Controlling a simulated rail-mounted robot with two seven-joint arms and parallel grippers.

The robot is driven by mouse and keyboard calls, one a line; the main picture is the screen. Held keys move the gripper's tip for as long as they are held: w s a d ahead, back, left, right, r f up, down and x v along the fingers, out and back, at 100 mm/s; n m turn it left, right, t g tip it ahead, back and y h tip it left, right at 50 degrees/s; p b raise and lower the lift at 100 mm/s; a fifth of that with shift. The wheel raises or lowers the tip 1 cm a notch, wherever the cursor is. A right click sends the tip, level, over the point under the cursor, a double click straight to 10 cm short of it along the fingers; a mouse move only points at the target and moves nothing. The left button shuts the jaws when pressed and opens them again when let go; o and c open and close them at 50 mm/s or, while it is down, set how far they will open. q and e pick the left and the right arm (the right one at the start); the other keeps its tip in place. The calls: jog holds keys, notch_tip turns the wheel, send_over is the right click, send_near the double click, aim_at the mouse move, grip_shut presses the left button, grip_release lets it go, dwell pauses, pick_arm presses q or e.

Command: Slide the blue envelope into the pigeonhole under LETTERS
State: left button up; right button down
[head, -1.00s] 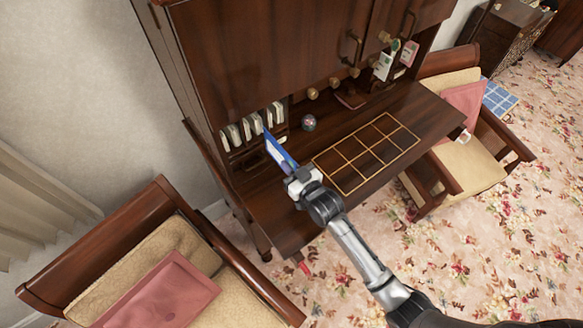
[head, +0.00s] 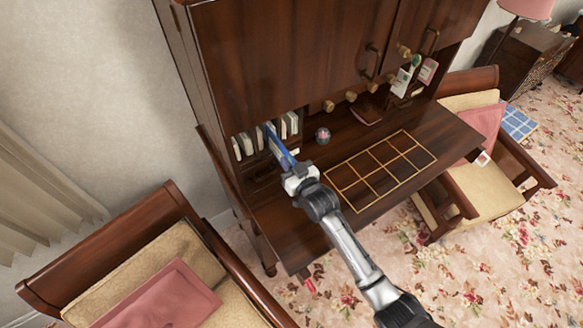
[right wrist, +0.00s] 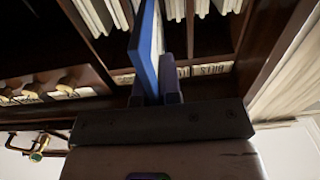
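My right gripper (head: 291,168) is shut on the blue envelope (head: 278,147) and holds it on edge, pointing at the desk's pigeonholes. In the right wrist view the blue envelope (right wrist: 147,50) stands between the two fingers (right wrist: 154,94). Its far end overlaps a divider and an opening between groups of white papers (right wrist: 204,8). I cannot tell whether its tip is inside a pigeonhole. Small labels (right wrist: 212,69) run along the pigeonhole edge, appearing upside down; I cannot read LETTERS for certain. My left gripper is out of view.
White papers (head: 240,145) fill pigeonholes on both sides of the envelope. A small round object (head: 322,135) stands on the desk to the right, behind a gold grid (head: 380,172). Cupboard doors (head: 300,50) overhang. Armchairs flank the desk.

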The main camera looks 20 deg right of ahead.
aim_at(271, 142)
jog(key=shift+w+a+f+b, duration=0.1)
jog(key=shift+w+a+b, duration=0.15)
jog(key=shift+w+b, duration=0.75)
jog(key=shift+w+a+f+b, duration=0.15)
jog(key=shift+w+b, duration=0.25)
jog(key=shift+w, duration=1.2)
jog(key=shift+w+a+b, duration=0.2)
jog(key=shift+w+b, duration=0.5)
jog(key=shift+w, duration=0.25)
jog(key=shift+w+a+b, duration=0.15)
jog(key=shift+w+b, duration=0.5)
jog(key=shift+w, duration=0.3)
jog(key=shift+w+r, duration=0.1)
jog(key=shift+w, duration=0.2)
jog(key=shift+a, duration=0.1)
jog(key=c, duration=1.2)
grip_release()
